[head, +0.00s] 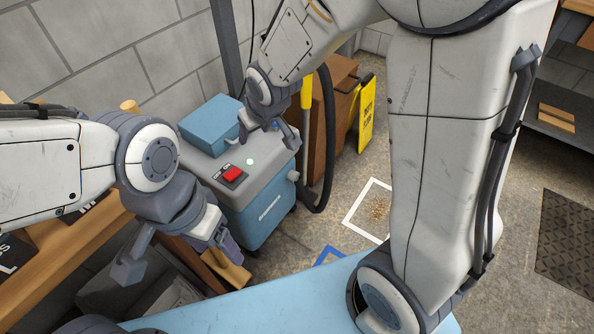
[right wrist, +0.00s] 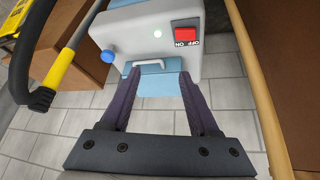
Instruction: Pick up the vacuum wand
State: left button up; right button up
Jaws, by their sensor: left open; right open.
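In the right wrist view the yellow wand (right wrist: 61,66) is at the left, with a black grip or hose end. My right gripper (head: 269,138) is open above the blue and grey vacuum (head: 262,221), apart from the wand. Its fingers (right wrist: 160,77) appear on either side of a pale handle (right wrist: 150,66) on the vacuum; contact is unclear. My left gripper (head: 181,258) is open and empty near the wooden bench.
The vacuum has a red switch (head: 232,174) and a green light. A black hose (head: 328,150) loops down at its right. A brown cabinet (head: 338,105) and a yellow floor sign (head: 367,112) stand behind. The floor by the white square (head: 352,207) is mostly clear.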

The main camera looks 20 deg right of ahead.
jog(key=w+d+f+m+t+b, duration=0.1)
jog(key=w+d+f+t, duration=0.1)
jog(key=w+d+f, duration=0.4)
jog(key=w+d+f+m+t+b, duration=0.1)
jog(key=w+d+f+b, duration=0.15)
jog(key=w, duration=0.55)
jog(key=m+t+b, duration=0.1)
jog(key=t+b, duration=0.1)
jog(key=t, duration=0.3)
send_near(308, 105)
jog(key=shift+h, duration=0.3)
jog(key=x, duration=0.5)
jog(key=shift+a, duration=0.25)
jog(key=b+x, duration=0.1)
jog(key=x, duration=0.2)
jog(key=shift+w+f, duration=0.2)
jog(key=shift+w, duration=0.15)
jog(key=b+x, duration=0.1)
jog(key=x, duration=0.4)
jog(key=shift+w+f+b, duration=0.1)
jog(key=shift+w+b, duration=0.05)
jog(key=shift+b, duration=0.25)
jog(key=shift+w+f, duration=0.1)
jog(key=shift+w, duration=0.4)
grip_shut()
pick_arm(q)
notch_tip(308, 105, down, 10)
